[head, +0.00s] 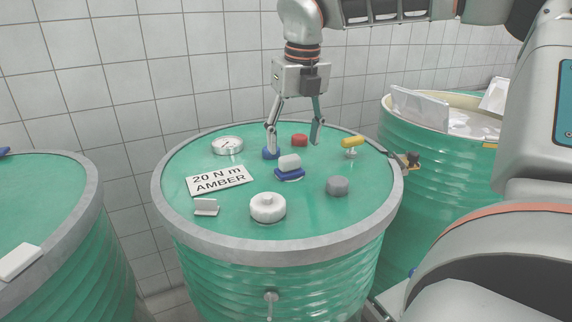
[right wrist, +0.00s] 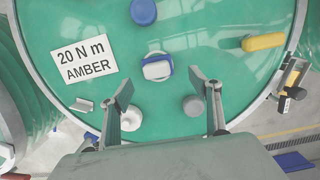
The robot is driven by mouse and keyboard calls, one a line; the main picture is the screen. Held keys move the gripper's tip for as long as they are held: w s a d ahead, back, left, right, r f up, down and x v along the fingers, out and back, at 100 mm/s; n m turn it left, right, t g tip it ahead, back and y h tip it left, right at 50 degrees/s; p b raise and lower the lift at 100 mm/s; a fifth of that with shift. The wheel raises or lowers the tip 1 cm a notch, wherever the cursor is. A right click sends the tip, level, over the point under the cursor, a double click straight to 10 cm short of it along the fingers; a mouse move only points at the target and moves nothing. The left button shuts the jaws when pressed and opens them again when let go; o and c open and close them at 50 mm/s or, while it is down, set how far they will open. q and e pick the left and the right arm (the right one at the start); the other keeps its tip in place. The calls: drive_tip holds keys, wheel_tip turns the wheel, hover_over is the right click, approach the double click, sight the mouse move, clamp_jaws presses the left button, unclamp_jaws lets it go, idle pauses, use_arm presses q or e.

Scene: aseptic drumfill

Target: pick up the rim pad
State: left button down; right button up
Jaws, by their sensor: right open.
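A small white pad (head: 289,161), which looks like the rim pad, sits on a blue base (head: 290,174) near the middle of the green drum lid. The white pad also shows in the right wrist view (right wrist: 157,70), just beyond and between the fingers. My right gripper (head: 295,144) is open and empty, pointing down above the lid towards its back. In the right wrist view its two fingers (right wrist: 164,92) are apart, with nothing between their tips. The height of the tips over the pad is hard to judge. My left gripper is not in view.
The drum lid (head: 320,215) also holds a gauge (head: 228,145), an amber label (head: 220,180), a white cap (head: 267,207), a grey knob (head: 337,186), a red piece (head: 299,140), a blue disc (right wrist: 143,12) and a yellow handle (head: 352,142). Other drums stand either side.

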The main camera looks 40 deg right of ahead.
sight(290, 157)
drive_tip(key=f, duration=0.3)
drive_tip(key=w+f, duration=0.1)
drive_tip(key=f, duration=0.2)
drive_tip(key=shift+w+a+f, duration=0.1)
drive_tip(key=shift+f, duration=0.05)
drive_tip(key=c, duration=1.2)
